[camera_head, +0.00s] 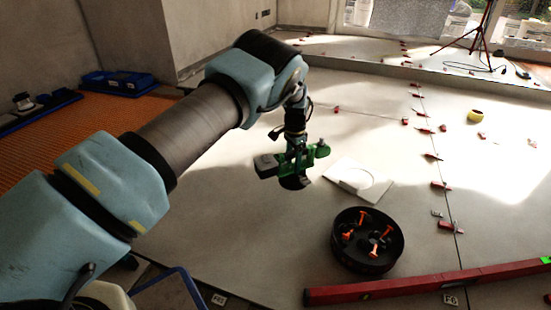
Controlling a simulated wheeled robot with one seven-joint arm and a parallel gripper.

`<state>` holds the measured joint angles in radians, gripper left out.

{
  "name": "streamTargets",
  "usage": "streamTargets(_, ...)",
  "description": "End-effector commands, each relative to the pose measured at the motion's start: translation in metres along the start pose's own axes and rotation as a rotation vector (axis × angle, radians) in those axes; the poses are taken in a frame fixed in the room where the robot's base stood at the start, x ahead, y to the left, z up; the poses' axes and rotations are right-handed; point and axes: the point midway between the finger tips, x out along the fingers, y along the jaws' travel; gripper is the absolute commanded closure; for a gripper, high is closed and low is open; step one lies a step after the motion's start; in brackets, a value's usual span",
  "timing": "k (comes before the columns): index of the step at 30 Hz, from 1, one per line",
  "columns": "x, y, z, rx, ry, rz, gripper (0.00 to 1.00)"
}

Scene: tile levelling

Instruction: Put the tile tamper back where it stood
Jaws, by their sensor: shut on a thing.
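The tile tamper (312,154) is a green tool with a grey block on its left side and a dark round pad below. It hangs above the pale tiled floor, near the middle of the view. My gripper (297,141) is above it and shut on it; the fingers are small and partly hidden by the tool. A white square sheet (342,174) with a round outline lies on the floor to the right of and below the tamper in the picture. The tamper appears apart from the sheet; its exact height is hard to tell.
A black round tub (343,256) with several orange-handled pieces stands in front of the sheet. A long red level (400,289) lies along the front right. Red wedges (441,186) line a tile joint.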

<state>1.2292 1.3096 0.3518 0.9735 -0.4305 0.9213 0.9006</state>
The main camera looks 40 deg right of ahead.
Motion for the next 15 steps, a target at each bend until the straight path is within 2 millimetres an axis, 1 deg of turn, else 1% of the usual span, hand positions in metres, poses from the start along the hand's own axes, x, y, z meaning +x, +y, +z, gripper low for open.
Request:
streamTargets(1, 0.001, 0.002, -0.005, 0.011, 0.002, -0.002, 1.00)
streamTargets(4, 0.003, 0.005, -0.008, 0.022, 0.002, -0.002, 1.00)
streamTargets(10, 0.008, 0.006, -0.009, 0.024, 0.003, -0.002, 1.00)
streamTargets(15, 0.019, 0.006, -0.009, 0.024, 0.003, -0.002, 1.00)
